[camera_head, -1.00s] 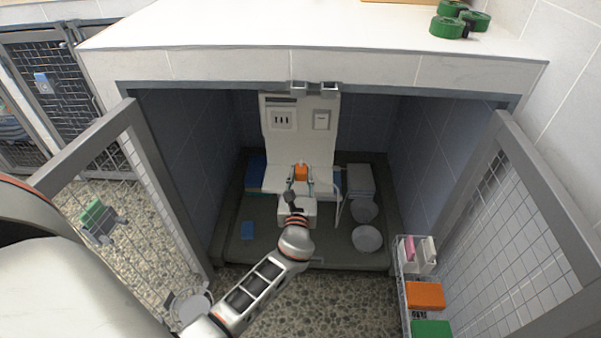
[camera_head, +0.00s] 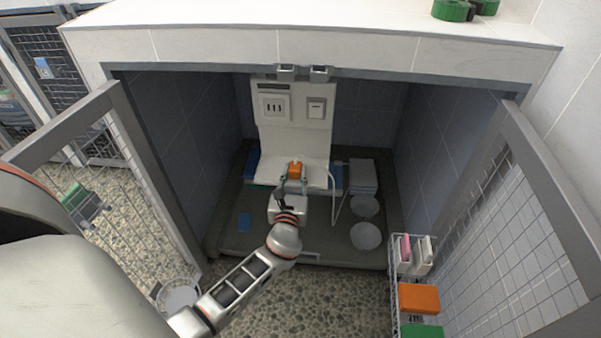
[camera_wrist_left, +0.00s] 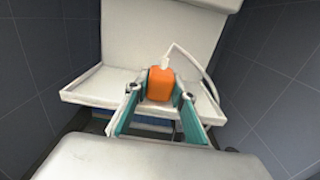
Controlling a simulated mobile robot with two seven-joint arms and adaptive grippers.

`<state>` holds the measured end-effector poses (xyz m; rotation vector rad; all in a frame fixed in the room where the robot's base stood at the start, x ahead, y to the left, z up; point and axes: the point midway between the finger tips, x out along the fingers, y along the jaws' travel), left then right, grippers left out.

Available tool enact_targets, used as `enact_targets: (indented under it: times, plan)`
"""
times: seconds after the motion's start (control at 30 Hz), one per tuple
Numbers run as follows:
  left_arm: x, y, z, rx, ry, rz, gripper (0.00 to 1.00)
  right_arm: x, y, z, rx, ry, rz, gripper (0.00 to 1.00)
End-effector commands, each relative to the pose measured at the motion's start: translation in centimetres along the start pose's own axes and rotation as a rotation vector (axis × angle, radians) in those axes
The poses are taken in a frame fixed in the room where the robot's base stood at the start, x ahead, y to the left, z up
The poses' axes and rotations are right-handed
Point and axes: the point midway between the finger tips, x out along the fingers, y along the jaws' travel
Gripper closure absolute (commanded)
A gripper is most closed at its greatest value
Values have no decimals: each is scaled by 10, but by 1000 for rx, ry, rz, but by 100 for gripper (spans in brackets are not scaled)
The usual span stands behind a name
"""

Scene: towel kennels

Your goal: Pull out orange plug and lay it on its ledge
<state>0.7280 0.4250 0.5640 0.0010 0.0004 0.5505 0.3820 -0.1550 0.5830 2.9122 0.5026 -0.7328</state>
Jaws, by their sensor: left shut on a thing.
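The orange plug (camera_head: 295,170) is out of the wall socket (camera_head: 274,106) and is held over the white ledge (camera_head: 265,172) below the panel. It also shows in the left wrist view (camera_wrist_left: 160,82), with a white cable running from its top to the right. My left gripper (camera_head: 292,184) is shut on the plug, its teal fingers on either side of it. I cannot tell whether the plug touches the ledge. My right gripper is not in view.
Grey-blue kennel walls stand close on both sides. Open mesh doors flank the front. The white cable (camera_head: 335,200) hangs at the right of the ledge. A switch (camera_head: 316,108) is beside the socket.

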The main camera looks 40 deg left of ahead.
Motion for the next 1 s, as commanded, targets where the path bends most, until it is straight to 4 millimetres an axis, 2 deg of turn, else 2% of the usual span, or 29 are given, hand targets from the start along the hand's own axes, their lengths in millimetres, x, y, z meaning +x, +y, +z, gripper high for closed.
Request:
enact_targets:
  times: [0.27, 0.3, 0.37, 0.77, 0.87, 1.0]
  plan:
    - [1, 1, 1, -1, -2, 0, 100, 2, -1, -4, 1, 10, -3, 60]
    - [1, 1, 1, -1, -2, 0, 71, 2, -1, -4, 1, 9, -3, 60]
    - [1, 1, 1, -1, -2, 0, 56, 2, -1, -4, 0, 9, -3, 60]
    - [0, 1, 2, -2, 0, 1, 56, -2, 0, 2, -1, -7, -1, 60]
    - [0, 1, 10, -5, -1, 2, 56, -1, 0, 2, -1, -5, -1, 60]
    - [0, 1, 31, -6, -3, 2, 56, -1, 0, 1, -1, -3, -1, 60]
